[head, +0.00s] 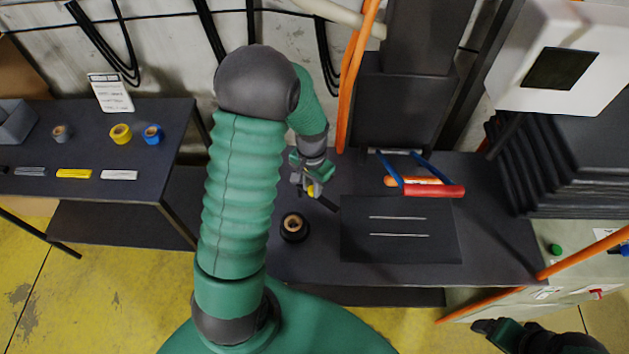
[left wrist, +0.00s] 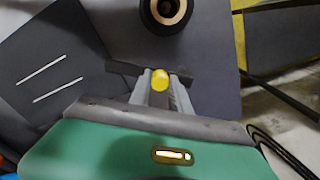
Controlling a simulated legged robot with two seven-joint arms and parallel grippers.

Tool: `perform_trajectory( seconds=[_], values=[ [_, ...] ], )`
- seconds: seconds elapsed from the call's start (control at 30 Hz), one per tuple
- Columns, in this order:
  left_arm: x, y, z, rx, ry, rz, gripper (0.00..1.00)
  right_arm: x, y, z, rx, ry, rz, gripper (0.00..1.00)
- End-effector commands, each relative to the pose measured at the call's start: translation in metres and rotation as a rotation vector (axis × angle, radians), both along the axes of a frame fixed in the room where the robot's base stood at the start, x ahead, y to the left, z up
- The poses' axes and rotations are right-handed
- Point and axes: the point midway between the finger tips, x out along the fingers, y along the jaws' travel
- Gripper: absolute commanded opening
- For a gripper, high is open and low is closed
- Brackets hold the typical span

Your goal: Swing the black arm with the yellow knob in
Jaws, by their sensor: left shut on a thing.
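The yellow knob (head: 311,191) is between the fingers of my left gripper (head: 309,186) in the head view. The black arm (head: 329,204) runs from it toward the dark plate on the bench. In the left wrist view, the left fingers (left wrist: 160,92) are shut on the yellow knob (left wrist: 159,80), with the black arm (left wrist: 122,68) crossing just beyond the fingertips. The fingers hide part of the arm. My right gripper (head: 487,332) is at the lower right of the head view, dark and small; its jaws are unclear.
A black roll with a tan core (head: 293,226) stands close by on the bench. The dark plate (head: 360,250) has two light slots. A red-handled bar with blue arms (head: 434,190) is behind it. A side table (head: 90,135) holds tape rolls. Orange hoses hang nearby.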

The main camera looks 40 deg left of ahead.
Motion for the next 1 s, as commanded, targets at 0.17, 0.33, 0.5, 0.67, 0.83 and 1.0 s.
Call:
perform_trajectory(
  seconds=[0.17, 0.33, 0.5, 0.67, 0.83, 1.0],
  values=[
    [-0.007, 0.001, 0.004, 0.001, -0.004, -0.163, 0.00, 0.000, 0.000, 0.010, 0.000, 0.000, 0.000, 0.82],
    [-0.014, 0.003, 0.004, 0.002, -0.003, -0.324, 0.00, 0.000, 0.000, 0.020, 0.000, 0.000, 0.000, 0.82],
    [-0.021, 0.006, 0.005, 0.001, -0.003, -0.486, 0.00, 0.000, 0.000, 0.031, 0.000, 0.000, 0.000, 0.82],
    [-0.026, 0.009, 0.005, 0.001, -0.003, -0.632, 0.00, 0.000, 0.000, 0.042, 0.000, 0.000, 0.000, 0.82],
    [-0.031, 0.013, 0.005, 0.002, -0.003, -0.765, 0.00, 0.000, 0.000, 0.052, 0.000, 0.000, 0.000, 0.82],
    [-0.034, 0.016, 0.004, 0.003, -0.003, -0.863, 0.00, 0.000, 0.000, 0.060, 0.000, 0.000, 0.000, 0.82]
  ],
)
